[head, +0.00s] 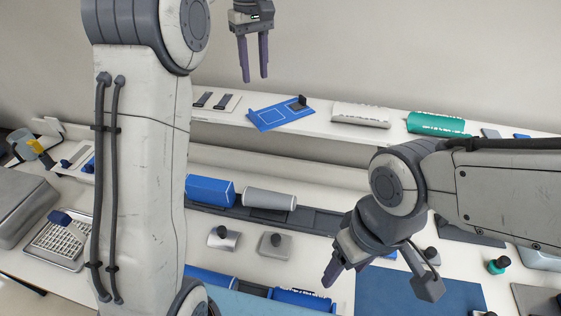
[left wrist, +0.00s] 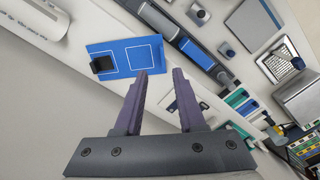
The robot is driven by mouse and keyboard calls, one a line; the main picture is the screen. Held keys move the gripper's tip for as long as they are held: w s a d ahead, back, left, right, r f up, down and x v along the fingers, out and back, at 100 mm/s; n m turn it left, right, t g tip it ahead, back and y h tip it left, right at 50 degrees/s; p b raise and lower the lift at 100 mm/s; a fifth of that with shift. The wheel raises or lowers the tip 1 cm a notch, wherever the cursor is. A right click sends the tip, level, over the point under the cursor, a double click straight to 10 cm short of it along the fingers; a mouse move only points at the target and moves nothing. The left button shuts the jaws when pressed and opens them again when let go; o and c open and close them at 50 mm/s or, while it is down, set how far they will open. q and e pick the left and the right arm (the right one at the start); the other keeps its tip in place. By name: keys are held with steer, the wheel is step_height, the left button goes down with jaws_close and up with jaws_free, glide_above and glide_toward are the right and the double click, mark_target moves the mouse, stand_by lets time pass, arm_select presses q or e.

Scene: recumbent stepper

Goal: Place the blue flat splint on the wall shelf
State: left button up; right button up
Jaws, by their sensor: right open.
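On the wall shelf (head: 350,132) lies a blue flat panel with white outlined squares (head: 270,116). A dark upright grip (head: 303,100) stands at one end of it; in the left wrist view the grip (left wrist: 103,64) stands over one square. I cannot tell whether a separate blue flat splint lies under the grip, blue on blue. My left gripper (head: 254,79) is open and empty above the shelf, pointing down, apart from the panel; its fingers also show in the left wrist view (left wrist: 158,92). My right gripper (head: 378,280) is open and empty over the counter.
A white roll (head: 361,115) and a green roll (head: 436,123) lie farther right on the shelf. Two small gripped blocks (head: 275,243) stand in front. A blue mat (head: 410,292) lies at right.

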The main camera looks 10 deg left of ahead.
arm_select(q)
steer(key=s+d+f+m, duration=0.3)
steer(key=s+d+m, duration=0.2)
steer(key=s+d, duration=0.25)
steer(key=s+d+f+m, duration=0.4)
steer(key=s+d, duration=0.3)
steer(key=s, duration=0.2)
steer(key=s+f+m, duration=0.3)
steer(key=s+f, duration=0.1)
steer(key=s, duration=0.4)
steer(key=s+f+m+h, duration=0.1)
steer(key=s+f+m, duration=0.3)
steer(key=s, duration=0.4)
steer(key=shift+f, duration=0.4)
step_height(320, 180, down, 8)
steer(key=b, duration=0.8)
